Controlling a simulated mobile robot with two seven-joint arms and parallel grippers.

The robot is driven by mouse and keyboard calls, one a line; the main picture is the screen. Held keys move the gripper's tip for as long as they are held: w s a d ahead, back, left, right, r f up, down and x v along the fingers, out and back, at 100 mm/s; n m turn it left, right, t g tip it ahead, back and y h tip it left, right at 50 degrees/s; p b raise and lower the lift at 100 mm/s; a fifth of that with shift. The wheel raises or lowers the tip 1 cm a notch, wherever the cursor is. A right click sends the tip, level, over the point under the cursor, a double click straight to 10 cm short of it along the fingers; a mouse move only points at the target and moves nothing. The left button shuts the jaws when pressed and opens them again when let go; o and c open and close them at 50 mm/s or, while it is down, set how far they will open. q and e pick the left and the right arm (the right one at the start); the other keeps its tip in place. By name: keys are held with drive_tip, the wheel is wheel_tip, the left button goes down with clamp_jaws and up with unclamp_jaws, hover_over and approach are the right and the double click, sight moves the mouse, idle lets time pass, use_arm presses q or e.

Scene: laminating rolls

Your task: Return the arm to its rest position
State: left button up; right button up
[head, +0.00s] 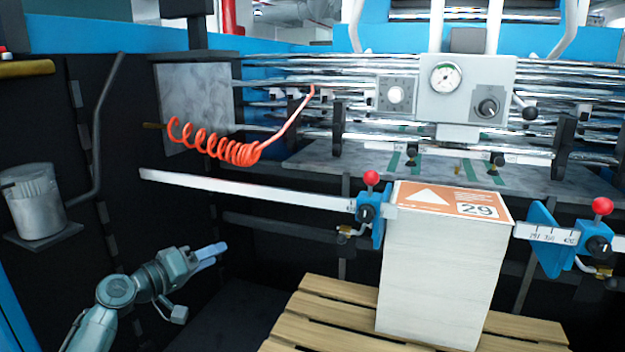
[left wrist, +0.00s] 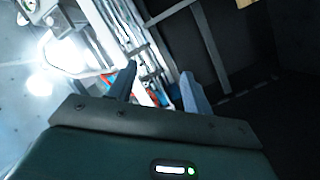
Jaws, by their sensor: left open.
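My left arm (head: 115,290) comes in at the lower left of the head view, bent and grey. Its gripper (head: 213,253) points right, in the air left of the wooden pallet and below the long white ruler bar. In the left wrist view the gripper (left wrist: 158,85) has its two fingers apart, with nothing seen between them but the blurred machine behind. My right gripper is not in view.
A tall white stack with an orange top sheet (head: 440,196) stands on the slatted pallet (head: 320,312). Blue clamps with red knobs (head: 371,178) flank it. A coiled orange hose (head: 225,146) hangs above. A metal canister (head: 36,203) is at left. Dark floor lies between arm and pallet.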

use_arm(q)
drive_tip(key=w+a+m+t+y, duration=0.3)
drive_tip(key=a+m+t+y, duration=0.15)
drive_tip(key=a+y, duration=0.8)
drive_tip(key=s+d+f+m+g+h, duration=0.1)
drive_tip(key=s+d+f+g+h, duration=0.1)
drive_tip(key=s+d+f, duration=0.6)
drive_tip(key=s+d+f+m+g+h, duration=0.15)
drive_tip(key=s+d+f, duration=0.25)
drive_tip(key=s+f, duration=0.65)
drive_tip(key=s+d+f+g+h, duration=0.1)
drive_tip(key=s+d+f, duration=0.2)
drive_tip(key=s, duration=0.7)
drive_tip(key=s+d+f+n+g+h, duration=0.1)
drive_tip(key=s+d+f, duration=0.3)
drive_tip(key=s, duration=0.6)
drive_tip(key=shift+s+d+n+g, duration=0.15)
drive_tip(key=shift+d+n+g, duration=0.15)
drive_tip(key=shift+d+g, duration=0.4)
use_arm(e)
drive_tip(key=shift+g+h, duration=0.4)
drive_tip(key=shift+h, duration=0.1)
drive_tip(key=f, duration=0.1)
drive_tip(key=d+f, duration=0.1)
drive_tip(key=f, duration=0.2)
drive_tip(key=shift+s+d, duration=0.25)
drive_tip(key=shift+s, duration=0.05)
